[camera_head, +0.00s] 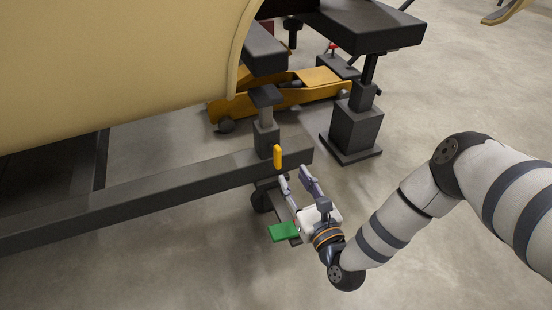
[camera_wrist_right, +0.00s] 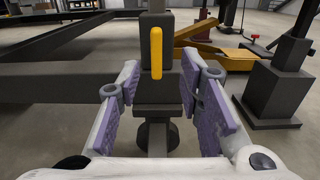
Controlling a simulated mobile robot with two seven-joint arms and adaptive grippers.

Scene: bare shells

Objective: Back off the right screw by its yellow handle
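The yellow handle (camera_head: 278,157) stands upright on the near side of the dark post at the right end of the long dark beam. In the right wrist view the yellow handle (camera_wrist_right: 156,53) is upright against the dark post, just above and beyond the fingertips. My right gripper (camera_head: 296,177) is open, with its purple-padded fingers pointing at the handle. In the wrist view the right gripper's fingers (camera_wrist_right: 158,85) stand apart with nothing between them touching either pad. The screw itself cannot be made out behind the handle. My left gripper is not in view.
The dark beam (camera_head: 150,195) runs left from the post. A large cream shell (camera_head: 120,65) hangs above it. A dark stand (camera_head: 355,128) and a yellow-orange floor jack (camera_head: 290,97) are behind. A green plate (camera_head: 284,231) shows beside my gripper. Open floor lies at the front.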

